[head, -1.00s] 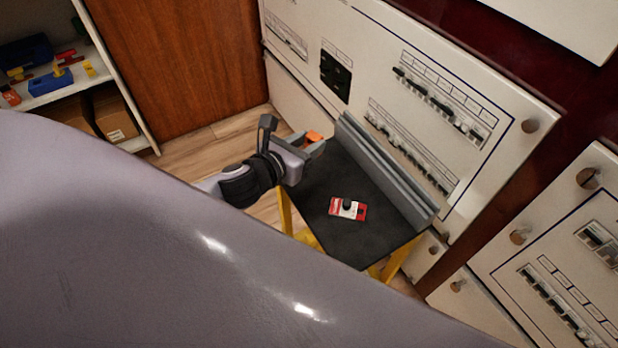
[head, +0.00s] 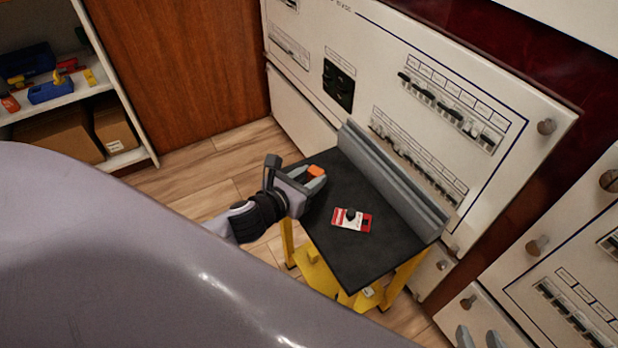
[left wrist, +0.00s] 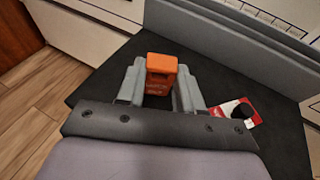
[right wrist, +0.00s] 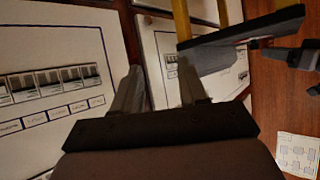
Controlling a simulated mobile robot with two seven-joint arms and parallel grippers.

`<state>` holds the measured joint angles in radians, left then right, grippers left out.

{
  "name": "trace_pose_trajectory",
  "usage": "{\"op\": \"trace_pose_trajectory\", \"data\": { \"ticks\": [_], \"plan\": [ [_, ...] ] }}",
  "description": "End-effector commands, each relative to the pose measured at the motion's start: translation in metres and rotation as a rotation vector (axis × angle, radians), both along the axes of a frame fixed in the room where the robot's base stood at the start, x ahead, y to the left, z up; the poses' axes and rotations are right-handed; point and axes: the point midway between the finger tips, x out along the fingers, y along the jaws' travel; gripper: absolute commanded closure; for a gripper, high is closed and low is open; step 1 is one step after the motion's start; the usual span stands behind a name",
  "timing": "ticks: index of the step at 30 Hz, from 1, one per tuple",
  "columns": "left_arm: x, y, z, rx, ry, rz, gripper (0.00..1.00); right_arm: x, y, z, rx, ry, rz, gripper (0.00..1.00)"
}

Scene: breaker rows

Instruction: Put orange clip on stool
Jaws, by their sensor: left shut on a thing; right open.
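The orange clip (head: 316,171) is between the fingers of my left gripper (head: 308,181), over the far left part of the stool's black top (head: 375,258). In the left wrist view the clip (left wrist: 161,72) stands up between the two grey fingers (left wrist: 160,88). I cannot tell whether it touches the top. The stool has yellow legs and a grey raised rail along its panel side. My right gripper (right wrist: 160,80) is open and empty in the right wrist view, in front of white panels. Its fingertips seem to show at the head view's bottom edge (head: 480,339).
A red and white tag with a black knob (head: 351,218) lies on the stool top, right of my left gripper. White breaker panels (head: 440,60) stand behind the rail. A shelf (head: 75,100) with blue bins is at far left. The front of the stool top is clear.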

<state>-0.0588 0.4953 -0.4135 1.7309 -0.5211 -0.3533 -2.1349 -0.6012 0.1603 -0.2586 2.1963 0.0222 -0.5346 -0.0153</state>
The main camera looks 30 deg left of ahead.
Motion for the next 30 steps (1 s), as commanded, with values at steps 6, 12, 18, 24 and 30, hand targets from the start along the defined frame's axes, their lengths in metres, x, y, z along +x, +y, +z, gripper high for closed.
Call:
{"op": "trace_pose_trajectory", "data": {
  "ticks": [6,12,18,24,30],
  "plan": [
    [0.000,0.000,-0.001,0.000,0.000,0.000,0.39,0.002,0.000,0.000,-0.002,-0.005,0.000,0.57],
    [0.000,0.000,-0.001,0.000,0.000,0.000,0.39,0.003,0.000,0.001,0.000,-0.006,-0.003,0.57],
    [-0.010,0.001,0.005,0.001,0.002,-0.001,0.39,0.003,-0.002,0.004,0.004,-0.006,-0.010,0.57],
    [-0.040,0.005,0.014,0.000,0.003,-0.001,0.39,-0.001,-0.005,0.000,0.003,0.018,-0.019,0.57],
    [-0.070,0.010,0.023,-0.001,0.003,-0.001,0.39,-0.007,-0.009,-0.006,0.000,0.043,-0.028,0.57]
  ]
}}
